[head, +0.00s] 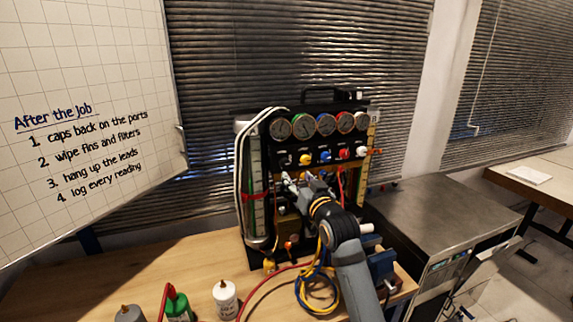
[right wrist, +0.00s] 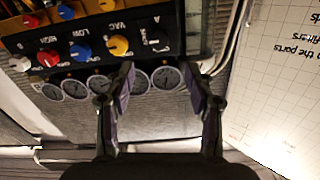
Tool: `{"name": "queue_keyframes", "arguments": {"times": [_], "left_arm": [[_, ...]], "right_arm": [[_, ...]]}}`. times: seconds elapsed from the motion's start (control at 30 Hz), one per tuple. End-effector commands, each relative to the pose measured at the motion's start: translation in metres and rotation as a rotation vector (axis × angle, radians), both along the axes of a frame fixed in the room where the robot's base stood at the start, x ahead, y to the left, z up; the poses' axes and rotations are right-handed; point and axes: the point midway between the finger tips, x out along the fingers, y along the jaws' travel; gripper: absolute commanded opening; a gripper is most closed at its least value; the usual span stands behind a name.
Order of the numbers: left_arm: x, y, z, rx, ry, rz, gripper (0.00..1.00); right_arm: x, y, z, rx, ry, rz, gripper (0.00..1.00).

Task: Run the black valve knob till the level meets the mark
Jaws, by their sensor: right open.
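The gauge rig is a black case with a row of coloured knobs below round gauges. The black valve knob (head: 288,160) is at the left end of that row; in the right wrist view, which is upside down, a dark knob (right wrist: 158,44) shows beyond my fingertips. My right gripper (head: 289,181) is in front of the rig's left part, just below the knob row. Its fingers (right wrist: 164,78) are apart with nothing between them. A tall scale strip (head: 256,160) with a red marker (head: 254,197) stands on the rig's left side. The liquid level is too small to read. My left gripper is out of view.
Yellow (head: 305,159), blue (head: 325,157) and red (head: 344,154) knobs sit beside the black one. Hoses (head: 317,290) coil on the bench front. A white bottle (head: 225,299) and green bottle (head: 178,305) stand left. A metal cabinet (head: 440,215) is at right.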

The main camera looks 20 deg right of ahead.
Motion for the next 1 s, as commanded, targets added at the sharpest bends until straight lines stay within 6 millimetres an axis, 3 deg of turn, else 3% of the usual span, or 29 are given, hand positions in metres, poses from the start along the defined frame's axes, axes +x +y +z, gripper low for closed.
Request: {"name": "queue_keyframes", "arguments": {"times": [0.17, 0.4, 0.6, 1.0], "left_arm": [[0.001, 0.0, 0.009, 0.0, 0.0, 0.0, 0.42], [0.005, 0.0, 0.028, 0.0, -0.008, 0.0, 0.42], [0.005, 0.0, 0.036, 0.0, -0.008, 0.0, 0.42], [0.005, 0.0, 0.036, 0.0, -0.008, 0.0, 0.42]], "right_arm": [[0.017, 0.001, 0.002, 0.002, 0.004, 0.0, 0.54], [0.068, 0.002, 0.002, 0.001, 0.007, 0.0, 0.54], [0.096, 0.003, 0.0, 0.0, 0.005, 0.0, 0.54], [0.104, 0.003, -0.002, -0.001, 0.005, 0.0, 0.53]]}}
